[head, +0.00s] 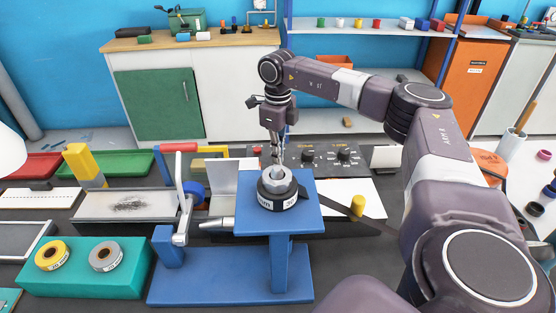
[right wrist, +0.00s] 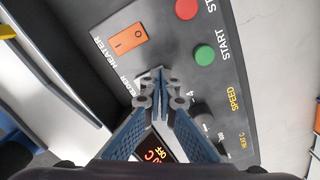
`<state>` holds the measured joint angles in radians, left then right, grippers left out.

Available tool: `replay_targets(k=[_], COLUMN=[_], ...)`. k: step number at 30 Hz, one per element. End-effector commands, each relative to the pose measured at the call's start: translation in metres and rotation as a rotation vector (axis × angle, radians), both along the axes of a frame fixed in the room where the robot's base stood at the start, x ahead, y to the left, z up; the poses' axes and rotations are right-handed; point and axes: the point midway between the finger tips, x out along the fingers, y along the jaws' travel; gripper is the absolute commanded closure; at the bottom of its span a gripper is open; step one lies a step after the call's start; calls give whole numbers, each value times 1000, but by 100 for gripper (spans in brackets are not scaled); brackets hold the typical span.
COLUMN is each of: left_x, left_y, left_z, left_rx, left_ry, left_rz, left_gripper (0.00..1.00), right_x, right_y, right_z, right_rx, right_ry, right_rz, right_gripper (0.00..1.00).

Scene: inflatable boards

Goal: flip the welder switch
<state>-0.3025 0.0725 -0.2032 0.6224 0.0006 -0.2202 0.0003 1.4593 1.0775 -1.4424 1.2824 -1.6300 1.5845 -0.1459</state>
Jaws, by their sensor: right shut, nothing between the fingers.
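The dark control panel (head: 318,158) stands behind the blue stand in the head view; it fills much of the right wrist view (right wrist: 178,25). There, an orange rocker switch (right wrist: 127,40) sits beside the word HEATER. A partly covered label ending in "LDER" (right wrist: 124,86) is beside my fingers; any switch at that label is hidden behind them. My right gripper (right wrist: 160,76) is shut and empty, fingertips over the panel face next to that label. I cannot tell whether they touch it. In the head view my right gripper (head: 276,158) points down at the panel's left part. My left gripper is not in view.
A green START button (right wrist: 204,55) and a red button (right wrist: 187,8) are on the panel, with dark knobs (right wrist: 204,122) and a lit display (right wrist: 157,150) reading OFF. The blue stand (head: 308,205) with a dark, nut-topped collar (head: 278,188) stands in front of the panel.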

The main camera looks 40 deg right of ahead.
Motion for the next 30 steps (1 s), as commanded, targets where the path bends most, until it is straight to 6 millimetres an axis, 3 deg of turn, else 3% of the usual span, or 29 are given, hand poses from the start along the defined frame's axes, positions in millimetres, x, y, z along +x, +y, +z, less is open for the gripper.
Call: replay_targets(k=[8, 15, 30], left_x=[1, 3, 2], left_y=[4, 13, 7], left_z=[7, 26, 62], left_rx=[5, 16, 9], left_ry=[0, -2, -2], left_rz=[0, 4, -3], left_gripper=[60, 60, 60], right_x=[0, 0, 0], right_y=[0, 0, 0], right_z=[7, 27, 67], right_rx=[0, 0, 1], right_ry=[1, -1, 1], right_rz=[0, 0, 0], right_gripper=[100, 100, 100])
